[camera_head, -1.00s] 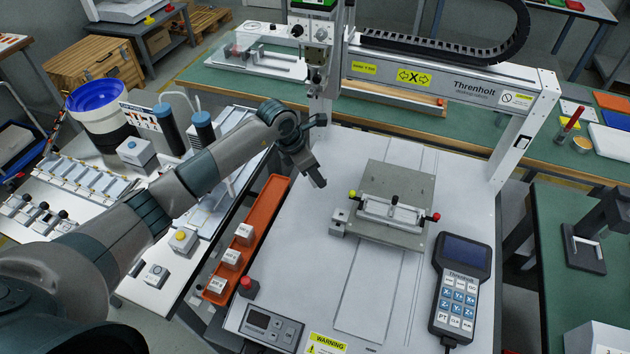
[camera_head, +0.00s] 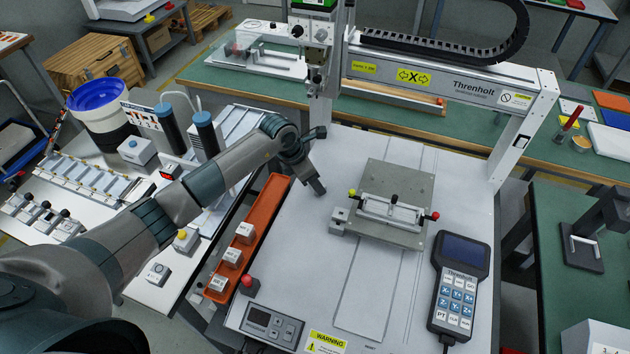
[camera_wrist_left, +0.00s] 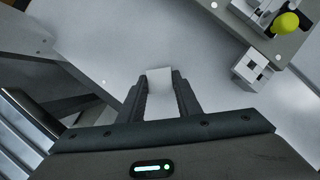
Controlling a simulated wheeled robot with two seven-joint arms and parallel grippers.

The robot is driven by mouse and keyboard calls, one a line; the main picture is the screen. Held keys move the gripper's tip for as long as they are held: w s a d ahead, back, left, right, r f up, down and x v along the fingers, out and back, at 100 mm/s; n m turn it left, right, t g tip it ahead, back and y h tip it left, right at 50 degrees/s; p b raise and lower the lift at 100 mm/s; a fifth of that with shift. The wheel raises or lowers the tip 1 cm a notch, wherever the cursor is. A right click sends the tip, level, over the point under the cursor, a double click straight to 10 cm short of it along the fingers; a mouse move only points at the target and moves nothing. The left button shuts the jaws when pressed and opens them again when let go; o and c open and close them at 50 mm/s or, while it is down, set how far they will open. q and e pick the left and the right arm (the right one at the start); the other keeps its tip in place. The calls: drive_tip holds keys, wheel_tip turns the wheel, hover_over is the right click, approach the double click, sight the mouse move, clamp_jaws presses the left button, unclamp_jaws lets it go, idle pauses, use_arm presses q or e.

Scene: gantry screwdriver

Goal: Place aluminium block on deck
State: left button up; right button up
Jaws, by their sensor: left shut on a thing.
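My left gripper (camera_head: 317,187) is low over the white deck (camera_head: 300,262), to the left of the grey fixture plate. In the left wrist view the left gripper (camera_wrist_left: 160,92) is shut on a pale aluminium block (camera_wrist_left: 160,82), held between the fingertips. In the head view the block is hidden by the gripper. I cannot tell whether the block touches the deck. My right gripper is in no view.
The fixture plate (camera_head: 408,178) with its clamp and yellow and red knobs stands right of the gripper. An orange tray (camera_head: 263,215) with several white blocks lies left. A pendant (camera_head: 460,285) lies at the front right. The gantry (camera_head: 440,80) spans behind. The front deck is mostly clear.

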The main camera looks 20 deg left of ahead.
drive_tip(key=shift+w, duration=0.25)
use_arm(q)
drive_tip(key=shift+f, duration=0.1)
drive_tip(key=o, duration=0.9)
drive_tip(key=shift+o, duration=0.9)
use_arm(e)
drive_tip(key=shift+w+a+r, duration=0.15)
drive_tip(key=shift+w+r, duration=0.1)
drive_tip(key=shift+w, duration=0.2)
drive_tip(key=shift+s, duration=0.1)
